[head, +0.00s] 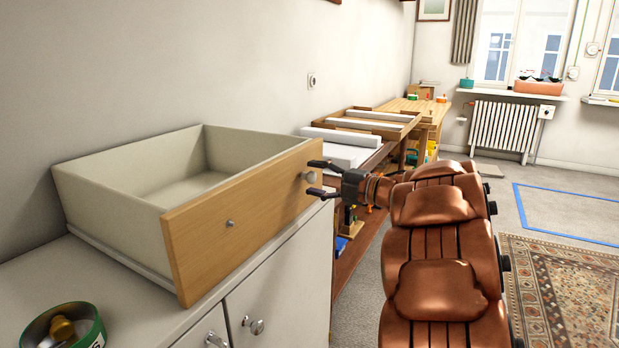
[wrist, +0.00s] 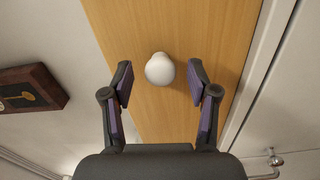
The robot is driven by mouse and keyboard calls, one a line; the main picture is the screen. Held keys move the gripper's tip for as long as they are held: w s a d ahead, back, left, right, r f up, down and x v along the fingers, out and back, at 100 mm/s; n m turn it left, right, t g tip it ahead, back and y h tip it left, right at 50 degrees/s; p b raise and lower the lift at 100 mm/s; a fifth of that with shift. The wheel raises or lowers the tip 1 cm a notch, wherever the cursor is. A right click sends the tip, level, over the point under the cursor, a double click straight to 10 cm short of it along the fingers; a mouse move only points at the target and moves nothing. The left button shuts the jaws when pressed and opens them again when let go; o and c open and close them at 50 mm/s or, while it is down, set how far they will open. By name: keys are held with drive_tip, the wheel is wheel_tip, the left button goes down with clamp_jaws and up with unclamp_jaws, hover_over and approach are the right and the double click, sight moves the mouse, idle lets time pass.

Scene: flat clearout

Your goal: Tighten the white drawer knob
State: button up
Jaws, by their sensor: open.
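The white drawer knob (wrist: 160,69) is on the wooden front (head: 240,215) of a drawer box (head: 110,180). The drawer box stands on a pale cabinet top. In the wrist view the knob lies between my gripper's fingertips (wrist: 160,78), with a gap on either side. In the head view my gripper (head: 309,178) reaches in from the right, its two fingers above and below the knob (head: 307,176). The fingers are open and hold nothing. A second, smaller knob (head: 230,223) sits nearer on the same front.
A green tin (head: 98,328) with a yellowish item inside stands at the front left. Cabinet door knobs (head: 255,326) stick out below the drawer. A workbench (head: 412,108) stands along the wall behind. A patterned rug (head: 565,290) and open floor lie to the right.

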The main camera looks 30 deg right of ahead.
drive_tip(key=v, duration=1.2)
